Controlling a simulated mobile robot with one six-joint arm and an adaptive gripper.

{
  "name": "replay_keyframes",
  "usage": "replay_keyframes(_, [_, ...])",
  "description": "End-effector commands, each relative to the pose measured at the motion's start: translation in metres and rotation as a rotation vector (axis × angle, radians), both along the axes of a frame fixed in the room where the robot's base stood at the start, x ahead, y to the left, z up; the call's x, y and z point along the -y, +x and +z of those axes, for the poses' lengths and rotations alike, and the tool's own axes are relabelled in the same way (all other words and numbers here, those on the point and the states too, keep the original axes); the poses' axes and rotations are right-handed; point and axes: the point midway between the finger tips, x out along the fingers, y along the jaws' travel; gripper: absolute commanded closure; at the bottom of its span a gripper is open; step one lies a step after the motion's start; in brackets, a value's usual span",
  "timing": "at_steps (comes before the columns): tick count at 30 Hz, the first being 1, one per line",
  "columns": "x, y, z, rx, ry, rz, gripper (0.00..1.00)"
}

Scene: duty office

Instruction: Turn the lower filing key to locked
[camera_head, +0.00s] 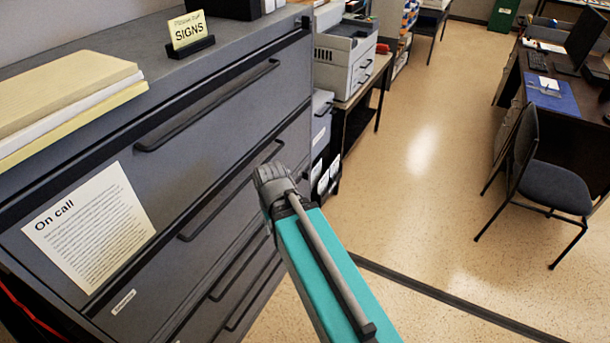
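A grey filing cabinet (215,130) fills the left side of the head view, its drawers shut, with long dark bar handles. No filing key or keyhole can be made out on the part of its front that shows. My teal arm rises from the bottom middle and ends in a grey ribbed joint in front of the cabinet's right part, hiding some of the lower drawer fronts. No gripper fingers can be made out, so whether they are open or shut does not show.
An "On call" sheet (88,228) is on the cabinet front. A paper stack (62,85) and a "SIGNS" card (188,31) are on top. A printer (345,55) stands beyond. A chair (548,185) and desk (518,80) are at right. The floor between is clear.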

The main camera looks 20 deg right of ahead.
Motion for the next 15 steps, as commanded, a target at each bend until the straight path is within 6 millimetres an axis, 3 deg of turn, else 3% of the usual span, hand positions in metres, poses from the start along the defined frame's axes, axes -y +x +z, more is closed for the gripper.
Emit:
replay_keyframes(8, [0.001,0.017,-0.023,0.014,0.059,0.029,0.50])
replay_keyframes(15, [0.006,0.051,-0.062,0.061,0.186,0.102,0.50])
